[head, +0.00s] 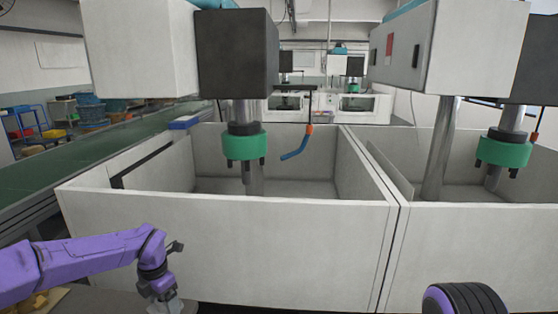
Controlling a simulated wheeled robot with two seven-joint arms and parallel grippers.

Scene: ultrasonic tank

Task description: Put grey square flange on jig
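I cannot make out a grey square flange or a clearly recognisable jig in the head view. My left arm comes in from the left, and its wrist end with the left gripper (166,302) is low in the picture, in front of the white tank's front wall. The gripper is small and cut by the bottom edge, so its fingers and anything between them cannot be told. Only a purple and black rounded link of my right arm shows at the bottom right; the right gripper is out of view.
An open white tank (230,245) stands ahead, with a second tank (470,250) beside it on the right. A green collar (245,146) on a spindle hangs over the first. Yellow parts (38,302) lie at the lower left. A green conveyor (85,160) runs along the left.

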